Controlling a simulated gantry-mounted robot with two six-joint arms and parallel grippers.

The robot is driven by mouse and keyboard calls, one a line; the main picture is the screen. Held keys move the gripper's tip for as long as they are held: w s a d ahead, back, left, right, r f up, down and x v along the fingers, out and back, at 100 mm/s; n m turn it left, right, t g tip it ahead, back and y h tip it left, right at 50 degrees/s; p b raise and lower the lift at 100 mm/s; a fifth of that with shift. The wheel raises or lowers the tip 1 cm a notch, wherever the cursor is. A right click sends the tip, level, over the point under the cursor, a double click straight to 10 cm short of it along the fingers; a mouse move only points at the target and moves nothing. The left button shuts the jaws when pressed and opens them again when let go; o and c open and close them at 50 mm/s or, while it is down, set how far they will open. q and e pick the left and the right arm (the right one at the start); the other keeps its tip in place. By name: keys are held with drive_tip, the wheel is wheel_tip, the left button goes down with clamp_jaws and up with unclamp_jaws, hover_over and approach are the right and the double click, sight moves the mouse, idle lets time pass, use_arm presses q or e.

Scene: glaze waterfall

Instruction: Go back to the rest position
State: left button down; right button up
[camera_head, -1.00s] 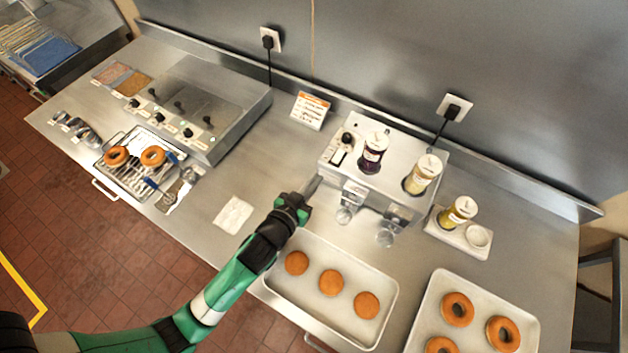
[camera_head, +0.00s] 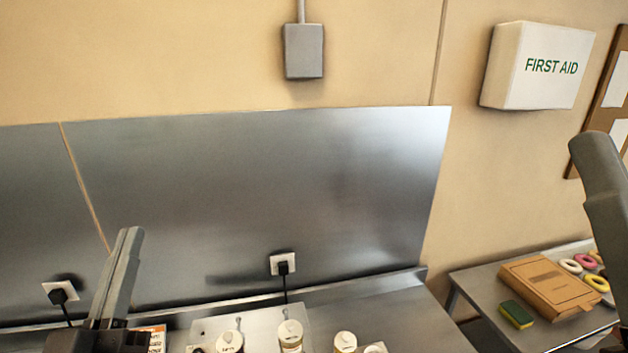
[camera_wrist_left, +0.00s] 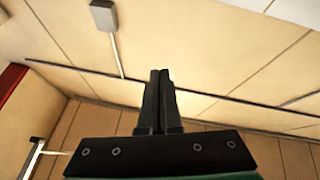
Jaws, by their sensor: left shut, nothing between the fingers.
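My left gripper (camera_head: 130,234) stands at the lower left of the head view, fingers pointing up in front of the steel backsplash. In the left wrist view the two dark fingers (camera_wrist_left: 160,74) are together with nothing between them. That view faces the upper wall and ceiling.
The dispenser (camera_head: 262,322) with white-capped bottles shows along the bottom edge. At the right, a side table (camera_head: 477,285) holds a brown box (camera_head: 550,288), a sponge (camera_head: 517,314) and several coloured rings. A first aid box (camera_head: 537,65) hangs on the wall. The trays are out of view.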

use_arm(q)
drive_tip(key=s+d+r+m+t+h, duration=0.35)
drive_tip(key=s+r, duration=0.75)
drive_tip(key=r, duration=0.4)
wheel_tip(320, 180, up, 15)
drive_tip(key=m+h+p, duration=0.1)
drive_tip(key=p, duration=1.5)
drive_tip(key=shift+w, duration=0.45)
drive_tip(key=shift+f+h, duration=0.2)
drive_tip(key=shift+h, duration=0.05)
